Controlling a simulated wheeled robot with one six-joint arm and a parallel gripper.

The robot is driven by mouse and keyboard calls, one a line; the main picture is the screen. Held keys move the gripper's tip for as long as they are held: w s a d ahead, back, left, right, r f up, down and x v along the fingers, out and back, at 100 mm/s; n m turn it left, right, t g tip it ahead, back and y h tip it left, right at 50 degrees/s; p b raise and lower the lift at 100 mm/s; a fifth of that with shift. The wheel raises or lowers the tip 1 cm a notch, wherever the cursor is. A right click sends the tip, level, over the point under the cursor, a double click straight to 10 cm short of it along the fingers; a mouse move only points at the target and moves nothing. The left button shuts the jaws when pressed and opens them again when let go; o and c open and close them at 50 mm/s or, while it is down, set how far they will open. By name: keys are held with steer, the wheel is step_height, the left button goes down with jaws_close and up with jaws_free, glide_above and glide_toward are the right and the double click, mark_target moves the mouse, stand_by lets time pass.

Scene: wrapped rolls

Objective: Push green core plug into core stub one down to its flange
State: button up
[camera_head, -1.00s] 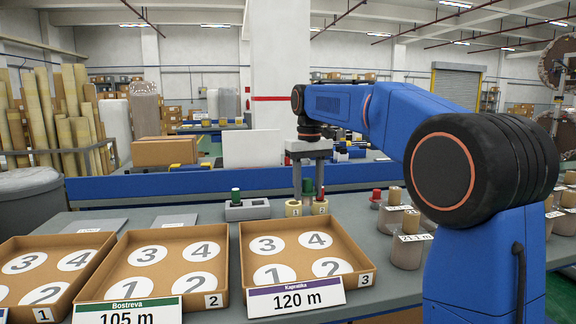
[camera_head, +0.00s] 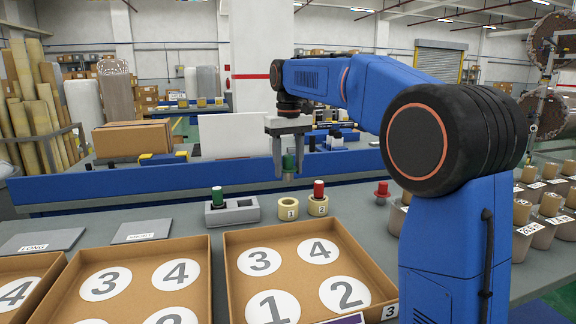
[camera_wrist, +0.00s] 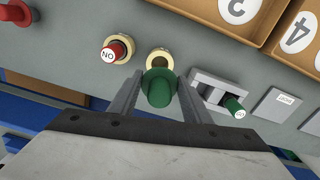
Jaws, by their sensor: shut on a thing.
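My gripper (camera_head: 290,174) is shut on a green core plug (camera_head: 289,162) and holds it upright, apart from the stubs in the head view. Core stub one (camera_head: 288,209), a cream ring marked 1, stands on the bench below the gripper. In the wrist view the held green plug (camera_wrist: 158,88) covers part of stub one (camera_wrist: 160,58), so exact alignment is hard to tell. Core stub two (camera_head: 318,208) stands just right of stub one with a red plug (camera_head: 319,189) in it. Its top reads NO in the wrist view (camera_wrist: 108,54).
A grey holder block (camera_head: 246,213) with another green plug (camera_head: 217,196) stands left of stub one. Another red plug (camera_head: 382,189) stands to the right. Cardboard trays (camera_head: 213,258) fill the bench front. Wrapped rolls (camera_head: 526,238) stand at right.

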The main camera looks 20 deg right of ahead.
mark_target(289, 181)
steer(key=shift+s+f, duration=0.1)
steer(key=shift+f, duration=2.75)
steer(key=shift+f, duration=1.6)
steer(key=o, duration=1.1)
steer(key=shift+r, duration=0.1)
step_height(289, 181, up, 16)
steer(key=shift+r, duration=0.65)
